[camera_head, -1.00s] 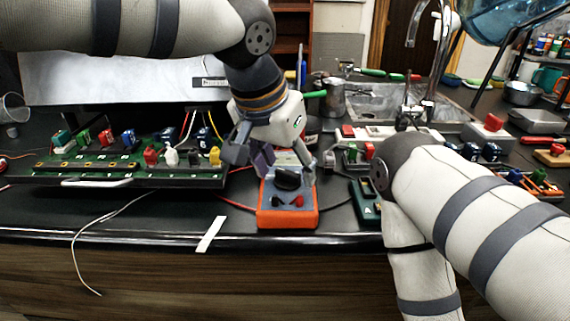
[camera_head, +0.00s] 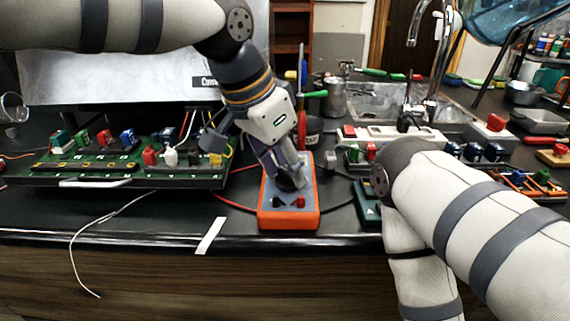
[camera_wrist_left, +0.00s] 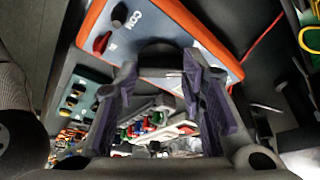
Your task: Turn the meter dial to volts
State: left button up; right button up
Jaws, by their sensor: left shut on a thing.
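The meter (camera_head: 310,213) is an orange-rimmed box with a grey-blue face, lying on the black counter near its front edge. Its dark round dial (camera_head: 285,184) is partly hidden by my fingers. In the left wrist view the meter (camera_wrist_left: 195,62) is at the top, with the dark dial (camera_wrist_left: 158,45) between my fingertips. My left gripper (camera_head: 286,176) points down onto the dial and is shut on it. It also shows in the left wrist view (camera_wrist_left: 156,72). The dial's pointer and the volts mark cannot be made out. My right arm crosses the right side; its gripper is out of view.
A green terminal board (camera_head: 120,178) with several coloured blocks and wires stands left of the meter. A red lead and a black lead run from the meter. A white strip (camera_head: 210,236) lies at the counter edge. A sink (camera_head: 385,100) is behind at right.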

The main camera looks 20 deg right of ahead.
pick_arm(q)
jog(key=m+g, duration=0.1)
jog(key=m, duration=0.1)
jog(key=m+b, duration=0.1)
jog(key=m, duration=0.1)
jog(key=shift+w+f+m+g, duration=0.1)
jog(key=shift+w+m+g, duration=0.1)
jog(key=shift+m+g, duration=0.2)
pick_arm(e)
jog(key=shift+s+f+g, duration=0.4)
jog(key=shift+s+f, duration=0.5)
jog(key=shift+s, duration=0.15)
pick_arm(q)
jog(key=o, duration=1.1)
jog(key=shift+o, duration=0.2)
jog(key=v, duration=1.2)
jog(key=shift+a, duration=0.15)
